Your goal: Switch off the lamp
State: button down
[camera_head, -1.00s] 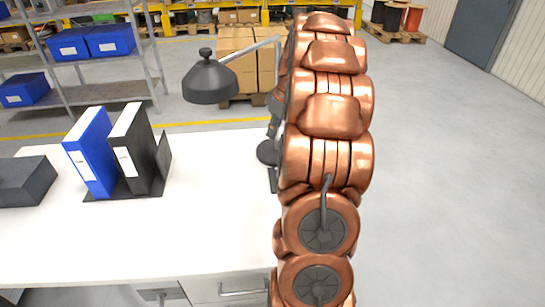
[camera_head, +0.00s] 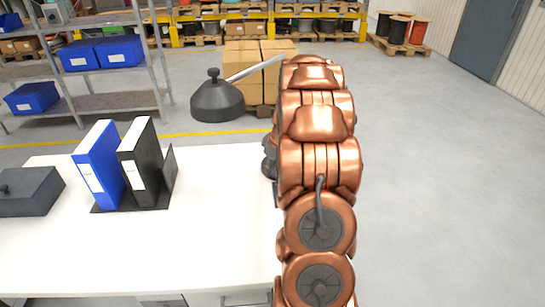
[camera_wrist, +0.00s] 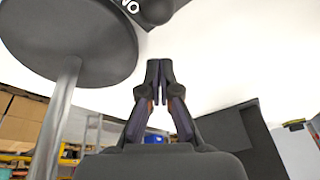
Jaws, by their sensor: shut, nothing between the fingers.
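The desk lamp has a dark grey shade (camera_head: 217,101) with a knob on top, on a pale arm above the white table (camera_head: 225,240). Its round dark base (camera_wrist: 70,40) and metal pole (camera_wrist: 58,115) fill the left of the wrist view. A dark part with white letters (camera_wrist: 130,6), cut off by the top edge, sits beside the base. My gripper (camera_wrist: 158,66) is shut and empty, its tips over the white tabletop to the right of the base and apart from the lettered part in the picture. In the head view my copper arm hides the gripper and most of the base.
A blue binder (camera_head: 100,168) and a black binder (camera_head: 139,160) stand in a dark holder (camera_head: 170,172) left of the lamp. A dark box (camera_head: 30,192) lies at the far left. Boxes, shelves and reels stand behind. Open floor lies right of my arm.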

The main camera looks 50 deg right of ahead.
jog(key=shift+s+d+r+p, duration=0.1)
jog(key=shift+s+d+p, duration=0.15)
jog(key=shift+s, duration=0.75)
jog(key=shift+s+d+r+p, duration=0.15)
jog(key=shift+s+d, duration=0.1)
jog(key=shift+s, duration=0.7)
jog(key=shift+f, duration=0.1)
jog(key=shift+s+a+t+h+b, duration=0.3)
jog(key=shift+t+h+b, duration=0.25)
jog(key=shift+b, duration=1.6)
